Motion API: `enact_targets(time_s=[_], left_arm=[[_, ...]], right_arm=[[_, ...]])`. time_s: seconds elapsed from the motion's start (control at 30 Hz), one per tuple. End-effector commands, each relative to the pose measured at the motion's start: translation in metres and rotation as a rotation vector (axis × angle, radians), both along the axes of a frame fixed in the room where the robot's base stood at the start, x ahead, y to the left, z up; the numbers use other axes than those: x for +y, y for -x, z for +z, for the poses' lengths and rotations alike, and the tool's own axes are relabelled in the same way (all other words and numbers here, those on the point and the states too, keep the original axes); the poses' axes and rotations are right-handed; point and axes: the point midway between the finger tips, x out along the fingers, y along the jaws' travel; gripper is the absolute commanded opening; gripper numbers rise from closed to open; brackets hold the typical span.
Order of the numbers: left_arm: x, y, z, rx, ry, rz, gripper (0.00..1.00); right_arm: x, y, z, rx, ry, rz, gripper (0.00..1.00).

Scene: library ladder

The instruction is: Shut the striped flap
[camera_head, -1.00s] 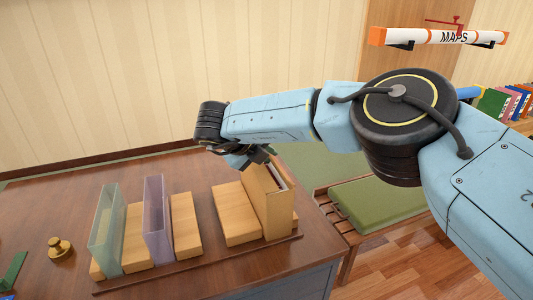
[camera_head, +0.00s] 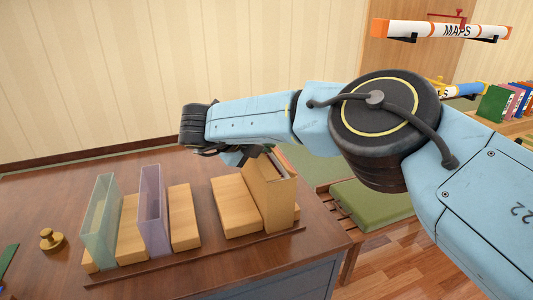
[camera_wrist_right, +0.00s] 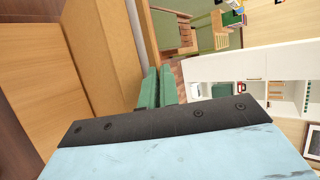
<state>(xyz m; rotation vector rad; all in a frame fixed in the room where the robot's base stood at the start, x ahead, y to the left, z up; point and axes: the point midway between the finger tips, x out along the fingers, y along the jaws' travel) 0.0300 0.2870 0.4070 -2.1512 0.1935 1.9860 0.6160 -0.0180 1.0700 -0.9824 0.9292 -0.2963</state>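I cannot make out a striped flap in either view. My right gripper (camera_head: 243,154) is at the top of an upright tan wooden box (camera_head: 273,200) on the desk, partly hidden by its own wrist. In the right wrist view its two green fingers (camera_wrist_right: 160,87) lie close together with nothing seen between them. Beside them a tan wooden panel (camera_wrist_right: 103,50) fills the left side; I cannot tell whether they touch it. My left gripper is not in view.
On the desk (camera_head: 205,275), a clear greenish holder (camera_head: 101,225), a purple holder (camera_head: 154,215) and low wooden blocks (camera_head: 234,208) stand in a row. A brass weight (camera_head: 51,240) stands left. A green-cushioned bench (camera_head: 372,203) is right of the desk.

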Motion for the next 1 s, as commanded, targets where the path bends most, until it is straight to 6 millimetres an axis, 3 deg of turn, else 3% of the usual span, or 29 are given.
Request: enact_targets(time_s=[0.1, 0.3, 0.47, 0.57, 1.0], left_arm=[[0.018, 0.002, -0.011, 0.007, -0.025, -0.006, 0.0], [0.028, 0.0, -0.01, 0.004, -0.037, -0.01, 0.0], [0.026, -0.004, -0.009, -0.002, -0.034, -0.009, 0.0], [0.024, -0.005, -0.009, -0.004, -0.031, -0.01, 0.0], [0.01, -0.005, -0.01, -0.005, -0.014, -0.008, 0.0]], right_arm=[[0.002, 0.001, -0.004, -0.012, 0.036, 0.001, 0.0], [0.002, 0.001, -0.002, -0.016, 0.052, 0.001, 0.0], [0.002, 0.001, -0.002, -0.015, 0.051, 0.001, 0.0], [0.002, 0.001, -0.002, -0.015, 0.051, 0.001, 0.12], [0.012, 0.009, 0.006, -0.018, 0.05, 0.003, 0.13]])
